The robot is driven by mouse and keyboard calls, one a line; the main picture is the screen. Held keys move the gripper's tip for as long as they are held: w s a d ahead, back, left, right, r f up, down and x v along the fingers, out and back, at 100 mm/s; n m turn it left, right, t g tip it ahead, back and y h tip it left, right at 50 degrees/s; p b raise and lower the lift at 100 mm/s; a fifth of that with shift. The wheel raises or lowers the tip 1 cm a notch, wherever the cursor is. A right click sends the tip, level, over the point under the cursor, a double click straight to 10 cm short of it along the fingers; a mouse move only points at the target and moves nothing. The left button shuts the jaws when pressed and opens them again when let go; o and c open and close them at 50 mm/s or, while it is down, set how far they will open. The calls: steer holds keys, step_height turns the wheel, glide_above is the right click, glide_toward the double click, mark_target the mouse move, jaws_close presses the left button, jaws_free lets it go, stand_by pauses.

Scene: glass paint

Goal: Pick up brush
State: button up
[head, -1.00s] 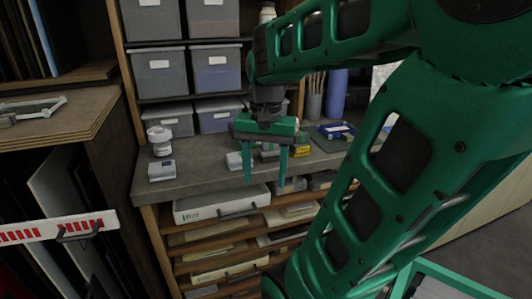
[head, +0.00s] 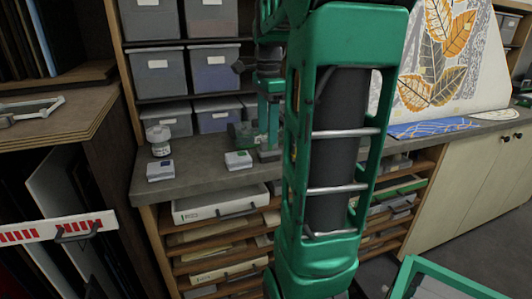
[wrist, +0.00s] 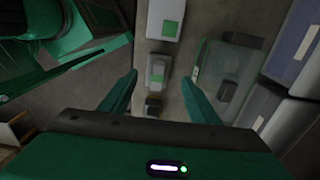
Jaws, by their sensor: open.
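No brush can be made out in the current views. The part of the counter where a pot of brushes stood in the earlier head view is hidden behind my arm. My gripper (head: 270,142) points down over the back of the grey counter (head: 205,178), in front of the storage bins. In the wrist view my gripper (wrist: 159,80) has its two fingers spread apart, with nothing held between them. Small boxes on the counter show beyond and between the fingers.
A small white-and-green box (head: 238,160), a blue-labelled box (head: 160,170) and a white jar (head: 159,139) stand on the counter. A clear greenish container (wrist: 232,75) is close to the right finger. Grey bins (head: 213,68) fill the shelves behind.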

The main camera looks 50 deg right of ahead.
mark_target(269, 149)
steer(key=shift+s+f, duration=0.15)
steer(key=shift+f, duration=1.3)
steer(key=shift+s+f, duration=0.15)
steer(key=shift+f, duration=1.3)
steer(key=shift+c, duration=0.7)
steer(key=c, duration=1.1)
steer(key=shift+d+r, duration=0.1)
steer(key=shift+r, duration=0.5)
step_height(269, 149, up, 3)
steer(key=shift+f, duration=0.15)
steer(key=a+r, duration=0.2)
steer(key=a, duration=0.2)
steer(key=a+r, duration=0.2)
steer(key=a, duration=0.2)
steer(key=a+r, duration=0.3)
steer(key=shift+w+a+r, duration=0.1)
steer(key=shift+a, duration=0.3)
